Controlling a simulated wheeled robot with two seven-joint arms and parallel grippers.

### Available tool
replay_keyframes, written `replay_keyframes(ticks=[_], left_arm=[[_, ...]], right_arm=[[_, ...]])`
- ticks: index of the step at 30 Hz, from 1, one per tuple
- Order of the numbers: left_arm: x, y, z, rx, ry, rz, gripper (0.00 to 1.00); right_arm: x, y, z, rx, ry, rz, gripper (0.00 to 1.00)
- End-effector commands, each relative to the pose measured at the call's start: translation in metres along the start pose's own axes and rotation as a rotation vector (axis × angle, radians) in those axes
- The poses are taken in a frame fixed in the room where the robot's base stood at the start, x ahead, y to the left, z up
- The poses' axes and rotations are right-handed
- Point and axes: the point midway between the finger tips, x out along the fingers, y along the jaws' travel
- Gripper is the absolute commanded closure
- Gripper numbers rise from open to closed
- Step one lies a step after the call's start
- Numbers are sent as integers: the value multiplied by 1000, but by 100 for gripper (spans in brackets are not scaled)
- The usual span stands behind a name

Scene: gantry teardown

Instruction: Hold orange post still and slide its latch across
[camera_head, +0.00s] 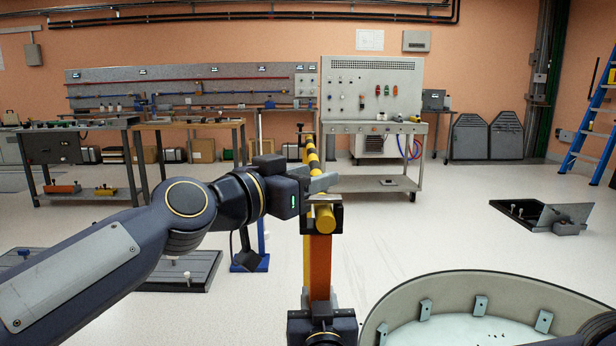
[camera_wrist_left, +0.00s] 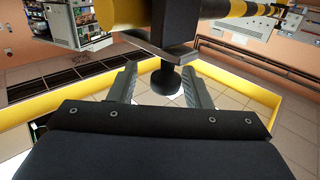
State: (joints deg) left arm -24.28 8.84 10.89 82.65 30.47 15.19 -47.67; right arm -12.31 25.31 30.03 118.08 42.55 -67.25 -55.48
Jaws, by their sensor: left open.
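The orange post (camera_head: 320,265) stands upright in front of me in the head view. A dark bracket on its top carries a yellow cylinder (camera_head: 324,218). I cannot clearly make out the latch. My left gripper (camera_head: 330,188) is at the post's top, just above the yellow cylinder. In the left wrist view its two fingers (camera_wrist_left: 160,78) are apart with nothing held between them. A dark upright piece (camera_wrist_left: 174,25) and a yellow bar (camera_wrist_left: 232,28) are just beyond the fingertips.
A black-and-yellow striped bar (camera_head: 313,158) runs back from the post top. A round pale tub (camera_head: 450,283) stands at lower right. A dark floor panel (camera_head: 180,272) lies left and an angled tray (camera_head: 545,214) right.

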Motion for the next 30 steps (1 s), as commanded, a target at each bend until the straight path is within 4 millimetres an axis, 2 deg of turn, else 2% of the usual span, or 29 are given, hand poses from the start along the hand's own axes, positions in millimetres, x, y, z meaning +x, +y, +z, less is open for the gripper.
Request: replay_keyframes(ticks=[4,7,15,21,25,30], left_arm=[[-4,-1,-1,0,2,-3,56],[-14,-3,-1,-1,2,-5,56],[-70,-1,-1,1,3,-6,56],[-105,0,-1,1,2,-2,56],[-117,0,0,1,1,-1,56],[-120,0,0,0,0,0,56]], right_arm=[[0,0,0,3,-2,0,96],[0,0,0,3,-2,1,96],[0,1,0,4,-2,2,96],[0,1,0,4,-1,2,96],[0,1,0,4,-1,2,96],[0,1,0,3,-1,2,96]])
